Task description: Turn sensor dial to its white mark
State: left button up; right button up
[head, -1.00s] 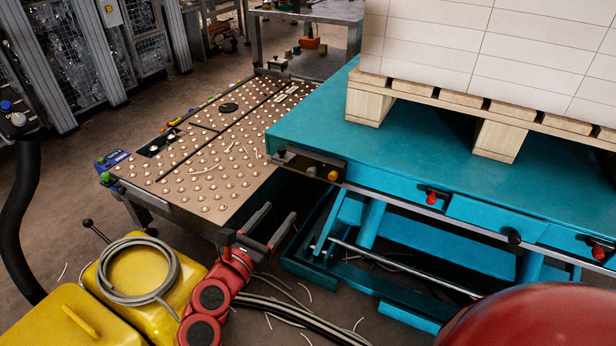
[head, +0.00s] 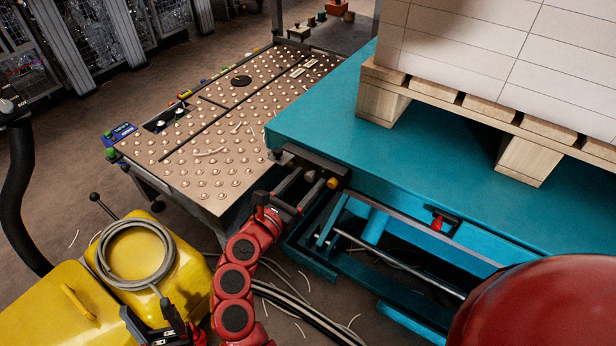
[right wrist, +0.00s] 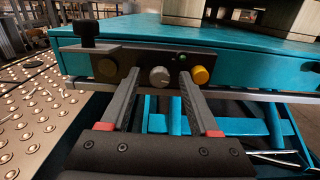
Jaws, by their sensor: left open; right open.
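The sensor dial is a round grey knob (right wrist: 159,76) on the dark control panel (right wrist: 140,58) at the corner of the teal lift table. In the right wrist view it sits between the fingertips of my open right gripper (right wrist: 158,86), a finger on each side with a gap. I cannot make out its pointer or the white mark. In the head view my right gripper (head: 301,186) is at the panel and partly covers it. My left gripper (head: 168,328) is open and empty at the bottom left, by the yellow boxes.
A yellow button (right wrist: 200,75) and a small green light (right wrist: 182,57) are right of the dial; a black knob (right wrist: 87,33) is at the left. A pallet (head: 500,120) with stacked reams stands on the lift table (head: 330,115). A ball-studded table (head: 215,150) lies left.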

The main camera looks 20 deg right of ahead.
grip_shut()
jog(key=shift+n, duration=0.4)
jog(key=n+p, duration=0.3)
jog(key=n, duration=0.1)
jog(key=shift+r, duration=0.15)
jog(key=shift+n+p, duration=0.95)
jog(key=shift+n, duration=0.55)
grip_release()
